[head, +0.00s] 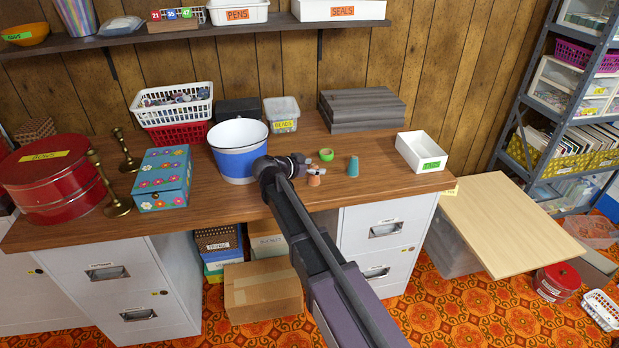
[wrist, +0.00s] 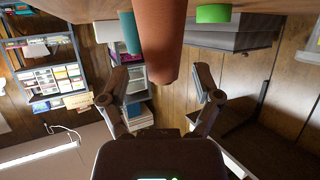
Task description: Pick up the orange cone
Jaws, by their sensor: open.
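The orange cone (head: 314,180) stands on the wooden tabletop, partly hidden by my gripper in the head view. In the wrist view the orange cone (wrist: 160,45) hangs in from the top centre, as this view is upside down. My gripper (head: 306,168) is open and low over the table at the cone. In the wrist view my gripper (wrist: 162,78) has its fingers spread to either side of the cone's end, with a gap on each side. How deep the cone sits between the fingers I cannot tell.
A teal cone (head: 353,167) stands just right, and a green tape roll (head: 326,155) lies just behind. A blue and white bucket (head: 238,162) stands close at the left. A white tray (head: 424,152) is at the right. The tabletop between the teal cone and tray is clear.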

